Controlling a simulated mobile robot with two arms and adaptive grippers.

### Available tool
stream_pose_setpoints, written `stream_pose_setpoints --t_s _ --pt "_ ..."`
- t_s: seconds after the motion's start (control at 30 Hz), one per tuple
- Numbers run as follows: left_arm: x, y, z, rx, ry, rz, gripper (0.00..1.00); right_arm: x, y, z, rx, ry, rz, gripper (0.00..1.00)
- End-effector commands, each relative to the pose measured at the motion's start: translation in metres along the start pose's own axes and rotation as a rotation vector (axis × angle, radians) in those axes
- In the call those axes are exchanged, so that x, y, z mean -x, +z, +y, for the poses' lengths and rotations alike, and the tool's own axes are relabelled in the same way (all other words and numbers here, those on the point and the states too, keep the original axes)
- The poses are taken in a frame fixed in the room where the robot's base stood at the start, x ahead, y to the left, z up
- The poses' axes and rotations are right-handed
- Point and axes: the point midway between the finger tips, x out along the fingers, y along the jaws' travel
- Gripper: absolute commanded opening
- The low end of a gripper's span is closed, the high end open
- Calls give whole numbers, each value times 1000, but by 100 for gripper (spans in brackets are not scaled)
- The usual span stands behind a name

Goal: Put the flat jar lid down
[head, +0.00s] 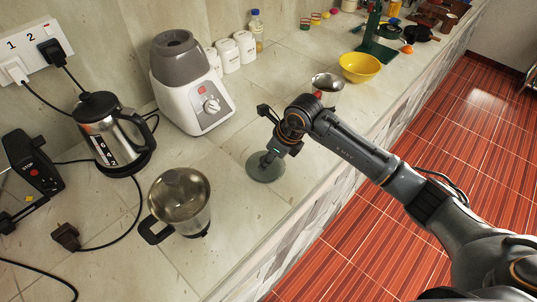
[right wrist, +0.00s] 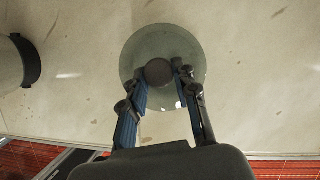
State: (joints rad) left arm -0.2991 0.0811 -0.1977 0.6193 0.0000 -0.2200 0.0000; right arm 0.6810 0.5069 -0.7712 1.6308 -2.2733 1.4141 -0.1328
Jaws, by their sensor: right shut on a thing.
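The flat jar lid is a round grey-green glass disc (head: 262,174) with a dark knob, near the front of the counter in the head view. In the right wrist view the lid (right wrist: 150,40) lies flat below the fingers, its knob (right wrist: 159,72) between the fingertips. My right gripper (head: 270,154) is shut on the knob from above; it also shows in the right wrist view (right wrist: 160,78). The lid is level and at or just above the counter; I cannot tell if it touches. My left gripper is not in view.
A steel jar with a black handle (head: 180,205) stands left of the lid. A blender base (head: 192,95), a kettle (head: 110,130) and a toaster (head: 30,165) stand behind. A steel bowl (head: 327,84) and yellow bowl (head: 360,68) are further right. Bare counter surrounds the lid.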

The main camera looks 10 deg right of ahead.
Motion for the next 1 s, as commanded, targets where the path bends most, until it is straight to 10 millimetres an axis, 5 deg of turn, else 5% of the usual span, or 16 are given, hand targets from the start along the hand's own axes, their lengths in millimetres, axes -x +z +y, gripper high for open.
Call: stream_pose_setpoints --t_s 0.37,0.4,0.5,0.83,1.0 --pt "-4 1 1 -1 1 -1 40 -6 -2 0 1 -1 -3 0" --pt "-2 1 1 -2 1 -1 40 -4 -1 0 1 -1 -2 38" --pt "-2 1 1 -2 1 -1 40 -4 -1 0 1 -1 -2 52" --pt "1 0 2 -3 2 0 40 -1 0 0 0 -1 -3 52" --pt "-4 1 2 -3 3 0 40 18 0 -2 1 -6 -6 52"
